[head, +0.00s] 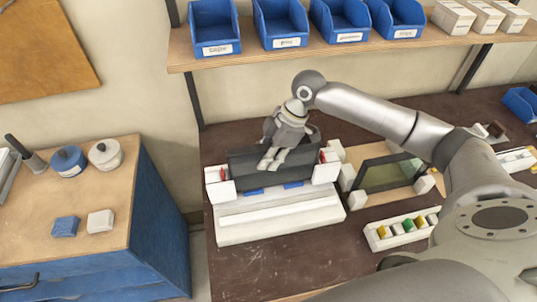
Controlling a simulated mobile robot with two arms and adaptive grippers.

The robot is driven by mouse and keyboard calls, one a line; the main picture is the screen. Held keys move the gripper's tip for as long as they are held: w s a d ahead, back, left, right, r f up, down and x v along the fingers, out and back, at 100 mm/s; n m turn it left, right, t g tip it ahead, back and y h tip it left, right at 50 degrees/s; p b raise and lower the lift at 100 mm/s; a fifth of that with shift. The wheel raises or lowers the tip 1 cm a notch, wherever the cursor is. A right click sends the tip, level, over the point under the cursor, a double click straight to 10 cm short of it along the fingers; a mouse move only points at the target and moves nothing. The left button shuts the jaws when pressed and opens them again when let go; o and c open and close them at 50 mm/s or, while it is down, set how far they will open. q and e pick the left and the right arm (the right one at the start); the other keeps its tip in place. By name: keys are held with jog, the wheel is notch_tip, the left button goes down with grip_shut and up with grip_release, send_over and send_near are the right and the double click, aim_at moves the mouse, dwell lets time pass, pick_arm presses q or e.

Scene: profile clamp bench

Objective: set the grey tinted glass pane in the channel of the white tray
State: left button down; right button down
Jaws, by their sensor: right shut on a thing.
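The grey tinted glass pane (241,165) is a dark, upright sheet in the middle of the head view. It stands between white end blocks at the back of the white tray (280,228). My right gripper (270,162) comes from above and behind and is shut on the pane near its middle, its fingers covering part of it. The pane's lower edge is close to the tray, near two blue pads (293,185); I cannot tell whether it sits in the channel. My left gripper is not in view.
A greenish framed pane (388,174) stands between white blocks on a wooden board to the right. A white rack (402,229) with coloured pieces lies in front of it. A shelf with blue bins (287,25) hangs above. The dark bench front is clear.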

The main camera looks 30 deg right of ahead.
aim_at(269, 146)
jog(key=shift+f, duration=0.6)
jog(key=shift+f+b, duration=0.2)
jog(key=shift+b, duration=0.1)
jog(key=c, duration=1.2)
grip_release()
jog(key=shift+s+f, duration=0.1)
notch_tip(269, 146, up, 6)
jog(key=p, duration=0.6)
jog(key=shift+f, duration=0.1)
jog(key=shift+r+p, duration=0.4)
jog(key=shift+r, duration=0.8)
